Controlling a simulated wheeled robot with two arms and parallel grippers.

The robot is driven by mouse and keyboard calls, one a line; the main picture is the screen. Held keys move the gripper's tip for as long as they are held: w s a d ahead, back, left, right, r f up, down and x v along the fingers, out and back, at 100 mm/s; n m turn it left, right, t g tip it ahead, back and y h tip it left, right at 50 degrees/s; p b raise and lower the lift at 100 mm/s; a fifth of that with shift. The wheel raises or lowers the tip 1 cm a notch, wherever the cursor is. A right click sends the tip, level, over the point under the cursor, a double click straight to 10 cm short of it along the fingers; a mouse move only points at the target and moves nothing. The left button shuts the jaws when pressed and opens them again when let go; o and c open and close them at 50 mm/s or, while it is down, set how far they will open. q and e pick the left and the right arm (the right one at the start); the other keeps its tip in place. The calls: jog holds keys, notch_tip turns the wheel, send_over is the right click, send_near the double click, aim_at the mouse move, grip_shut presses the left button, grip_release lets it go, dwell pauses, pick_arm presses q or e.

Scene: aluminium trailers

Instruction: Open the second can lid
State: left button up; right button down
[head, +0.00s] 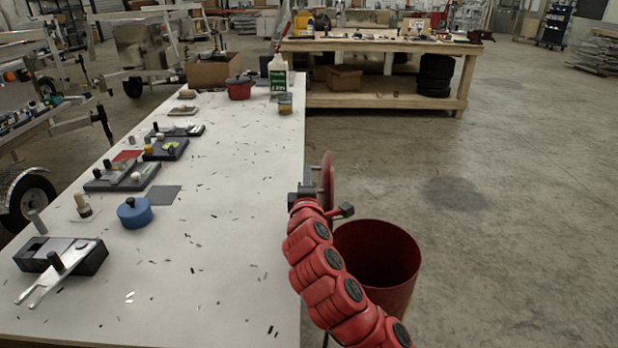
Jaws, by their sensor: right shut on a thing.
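A red can (378,262) stands on the floor right of the white table. Its top is open and I see its inner wall. A round red lid (327,180) is up on edge, nearly upright, behind the can at the table's right edge. My right arm comes in from the bottom, in front of part of the can. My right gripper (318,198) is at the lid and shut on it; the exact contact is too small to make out. My left gripper is out of view.
The white table (235,225) fills the left, with several devices along its left side, a blue round pot (135,213) and a red pot (239,88) farther back. A wooden workbench (385,45) stands behind. The floor to the right is clear.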

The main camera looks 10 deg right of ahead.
jog(key=c, duration=0.9)
grip_release()
jog(key=p+v, duration=1.1)
jog(key=v, duration=0.6)
jog(key=shift+s, duration=0.25)
